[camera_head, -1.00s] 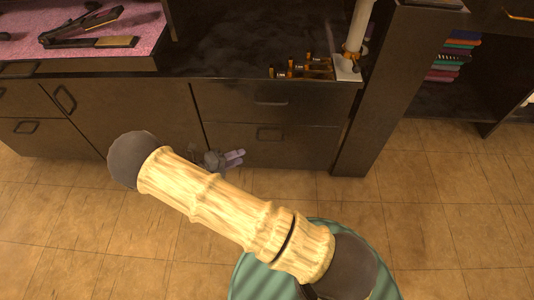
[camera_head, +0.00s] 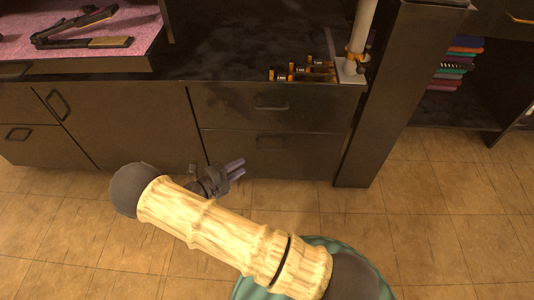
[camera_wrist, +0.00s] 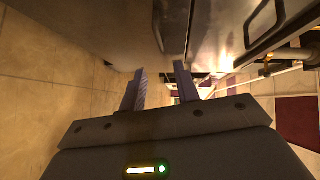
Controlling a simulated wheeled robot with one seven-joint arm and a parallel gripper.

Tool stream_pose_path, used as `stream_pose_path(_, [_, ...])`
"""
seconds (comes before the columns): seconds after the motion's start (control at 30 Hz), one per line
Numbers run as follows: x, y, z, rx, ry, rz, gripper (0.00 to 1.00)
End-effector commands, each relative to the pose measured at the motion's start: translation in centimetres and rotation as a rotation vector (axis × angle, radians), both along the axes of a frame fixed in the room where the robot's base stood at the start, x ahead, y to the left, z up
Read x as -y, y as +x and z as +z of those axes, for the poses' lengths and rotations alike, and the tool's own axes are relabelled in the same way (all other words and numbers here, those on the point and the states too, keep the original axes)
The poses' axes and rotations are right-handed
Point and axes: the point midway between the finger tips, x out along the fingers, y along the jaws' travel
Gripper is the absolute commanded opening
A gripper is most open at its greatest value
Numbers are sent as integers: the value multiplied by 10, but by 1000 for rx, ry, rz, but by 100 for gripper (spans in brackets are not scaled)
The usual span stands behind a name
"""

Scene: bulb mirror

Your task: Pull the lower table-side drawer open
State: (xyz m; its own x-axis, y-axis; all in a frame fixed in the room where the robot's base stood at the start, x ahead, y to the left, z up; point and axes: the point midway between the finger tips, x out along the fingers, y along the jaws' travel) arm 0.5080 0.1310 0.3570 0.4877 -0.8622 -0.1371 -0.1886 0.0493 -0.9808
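The lower drawer (camera_head: 310,155) is the dark panel under the upper drawer (camera_head: 225,105) in the head view. Its front looks flush with the cabinet, so it looks shut. Its dark bar handle (camera_head: 270,141) is faint against the front. My gripper (camera_head: 241,167) is below and left of that handle in the picture, apart from it. Its two purple fingers are spread and empty; the gap also shows in the wrist view (camera_wrist: 161,85). A dark handle (camera_wrist: 264,22) shows at the upper right of the wrist view; I cannot tell which one it is.
Cabinet doors with handles (camera_head: 60,105) stand at the left. A dark upright panel (camera_head: 395,95) borders the drawers at the right. Small orange-and-black items (camera_head: 300,72) and a white post (camera_head: 361,30) stand on top. The tiled floor (camera_head: 440,225) is clear at the right.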

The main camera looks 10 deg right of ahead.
Motion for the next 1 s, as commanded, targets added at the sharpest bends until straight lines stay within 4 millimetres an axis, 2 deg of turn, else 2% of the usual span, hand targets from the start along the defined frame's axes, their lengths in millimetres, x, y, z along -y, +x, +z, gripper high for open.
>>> stream_pose_path(0.03, [9, 4, -5, -1, 0, -3, 32])
stream_pose_path(0.6, [95, 53, -20, 0, 1, -3, 32])
stream_pose_path(0.8, [113, 64, -20, 0, 2, -1, 32])
stream_pose_path(1.0, [116, 65, -19, 0, 1, 0, 32])
